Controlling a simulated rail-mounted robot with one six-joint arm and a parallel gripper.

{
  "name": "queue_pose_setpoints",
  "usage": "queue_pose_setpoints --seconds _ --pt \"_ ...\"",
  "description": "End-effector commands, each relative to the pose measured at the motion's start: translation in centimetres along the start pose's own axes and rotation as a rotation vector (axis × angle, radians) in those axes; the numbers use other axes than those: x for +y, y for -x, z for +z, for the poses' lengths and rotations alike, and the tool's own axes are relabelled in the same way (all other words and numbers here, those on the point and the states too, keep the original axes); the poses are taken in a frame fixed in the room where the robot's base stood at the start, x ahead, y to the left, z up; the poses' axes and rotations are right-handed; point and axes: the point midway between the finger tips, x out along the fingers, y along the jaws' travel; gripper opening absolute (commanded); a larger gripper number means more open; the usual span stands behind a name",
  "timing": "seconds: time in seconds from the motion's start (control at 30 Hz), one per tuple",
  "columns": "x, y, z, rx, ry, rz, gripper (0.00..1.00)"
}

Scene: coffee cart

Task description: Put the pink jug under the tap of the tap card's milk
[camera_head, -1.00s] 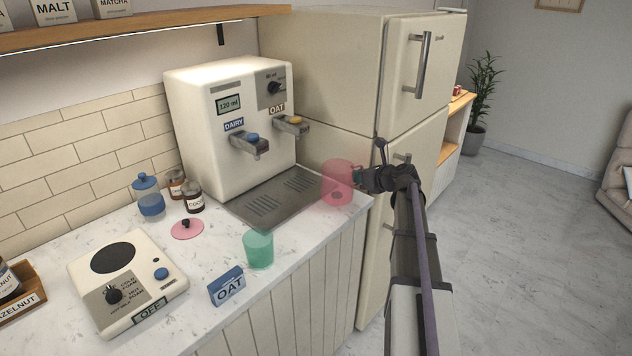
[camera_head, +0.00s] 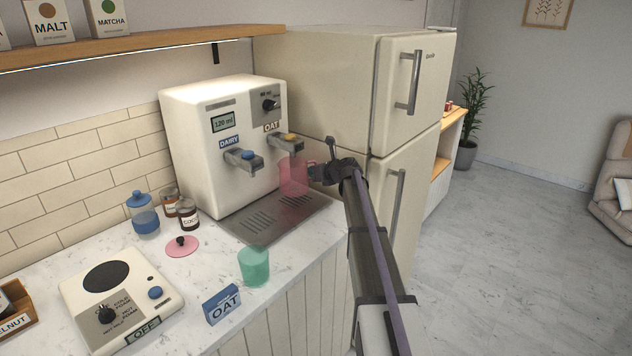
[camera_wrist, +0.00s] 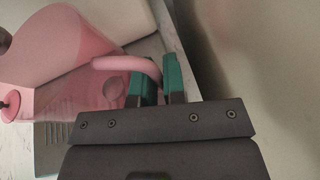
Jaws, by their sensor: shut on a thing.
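The pink jug (camera_head: 294,176) is translucent and upright. My gripper (camera_head: 318,172) is shut on its handle from the right; the wrist view shows the green fingertips (camera_wrist: 160,80) closed on the pink handle (camera_wrist: 130,63). The jug is over the drip tray (camera_head: 250,226), just below the OAT tap (camera_head: 287,147); I cannot tell whether it touches the tray. The milk dispenser (camera_head: 192,130) has a DAIRY tap (camera_head: 245,162) on the left and the OAT tap on the right. The blue tap card (camera_head: 222,304) reads OAT and stands at the counter's front.
A green cup (camera_head: 254,265) stands near the counter's front edge. A pink lid (camera_head: 182,246), a blue-lidded jar (camera_head: 143,214), two small jars and a frother base (camera_head: 120,300) are to the left. The fridge (camera_head: 330,90) stands close behind my arm.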

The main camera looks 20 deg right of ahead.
Motion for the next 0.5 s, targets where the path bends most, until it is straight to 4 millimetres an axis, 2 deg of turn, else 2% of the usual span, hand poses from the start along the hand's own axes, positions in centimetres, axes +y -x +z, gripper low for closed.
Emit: queue_pose_setpoints --seconds 0.03,0.1,0.37,0.5 --pt "-0.3 -0.8 -2.4 0.0 0.0 -0.001 0.0" --pt "-0.4 -1.2 -3.5 0.0 -0.001 -0.001 0.0" --pt "-0.4 -1.0 -3.2 0.001 -0.001 -0.001 0.0" --pt "-0.4 -1.2 -3.6 0.001 -0.001 -0.001 0.0"
